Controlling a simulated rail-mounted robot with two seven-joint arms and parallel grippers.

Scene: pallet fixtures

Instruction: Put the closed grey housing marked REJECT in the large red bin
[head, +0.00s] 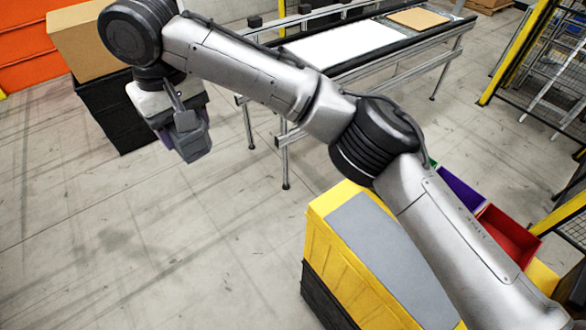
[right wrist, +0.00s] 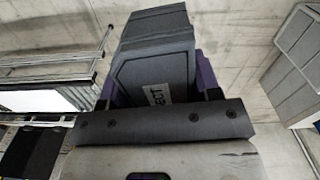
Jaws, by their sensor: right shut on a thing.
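The grey housing (head: 193,146) hangs in my right gripper (head: 180,119) above the bare floor, at the upper left of the head view. In the right wrist view the housing (right wrist: 155,62) is closed, tilted, and carries a white label, partly covered, ending in "ECT". My right gripper is shut on it, with purple pieces showing on both sides of it. A red bin (head: 508,236) stands at the right of the head view, partly hidden behind my right arm. The housing is far from it. My left gripper is not in view.
A purple bin (head: 460,189) stands beside the red one. A yellow unit with a grey top (head: 375,235) is below my arm. A conveyor (head: 345,42) runs at the back. A cardboard box (head: 88,40) sits on a black stand. Open floor lies at lower left.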

